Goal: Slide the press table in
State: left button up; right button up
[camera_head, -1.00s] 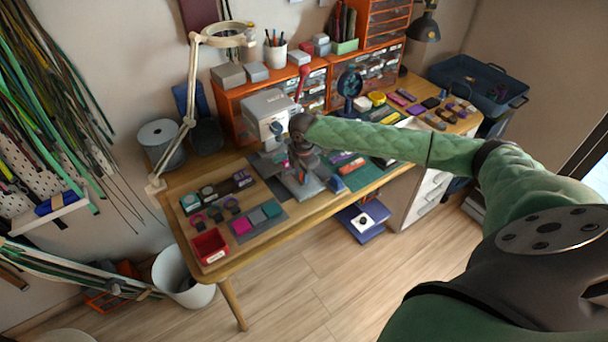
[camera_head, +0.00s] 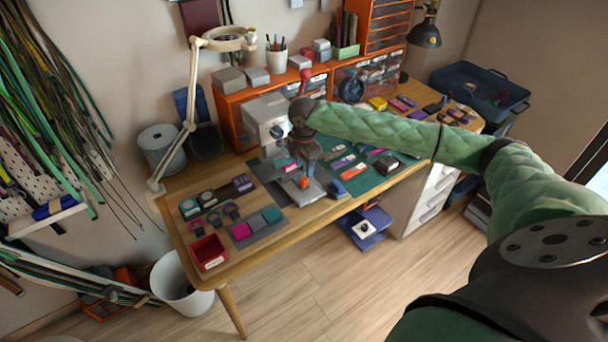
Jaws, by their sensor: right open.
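The press (camera_head: 268,118) is a light grey machine standing on the wooden desk, with a red-knobbed lever (camera_head: 304,76) at its right side. Its table (camera_head: 297,186) is a grey plate sticking out at the front, with a small orange piece (camera_head: 303,182) near it. My right gripper (camera_head: 307,178) hangs pointing down just over or at the table. It is open. Its fingers are small and dark here, and whether they touch the table cannot be told. My green right arm crosses from the right and hides part of the desk behind. My left gripper is not in view.
A red bin (camera_head: 208,252) and a grey mat (camera_head: 258,229) with coloured pieces lie left of the press. A green cutting mat (camera_head: 372,176) with tools lies right. A lamp arm (camera_head: 190,110) stands at the left back. Orange drawer units line the back.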

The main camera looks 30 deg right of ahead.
aim_at(304, 178)
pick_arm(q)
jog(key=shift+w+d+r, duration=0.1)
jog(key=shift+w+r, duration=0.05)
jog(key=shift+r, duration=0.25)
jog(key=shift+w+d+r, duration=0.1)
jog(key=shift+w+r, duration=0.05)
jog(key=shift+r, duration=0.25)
pick_arm(e)
jog(key=shift+r, duration=0.8)
